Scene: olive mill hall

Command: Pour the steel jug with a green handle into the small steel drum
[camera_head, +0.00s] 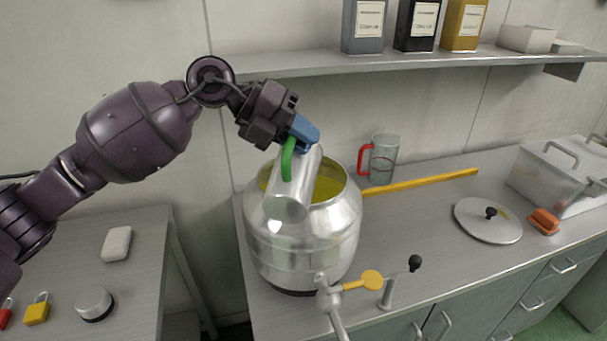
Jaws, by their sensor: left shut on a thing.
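The steel jug (290,192) is tilted over the open mouth of the small steel drum (305,245). Its green handle (288,158) is on the upper left side. My left gripper (300,134), with blue fingertips, is shut on the green handle and holds the jug from above. The lower end of the jug overlaps the drum's near rim in the picture; I cannot tell whether they touch. Yellow-green liquid (329,187) shows inside the drum. No stream of liquid can be made out. My right gripper is not in view.
A tap with a yellow lever (371,280) stands at the drum's front. A measuring jug with red handle (382,158), a yellow bar (425,182), a lid (488,221) and a steel box (565,180) are to the right. A shelf (400,63) with bottles hangs above.

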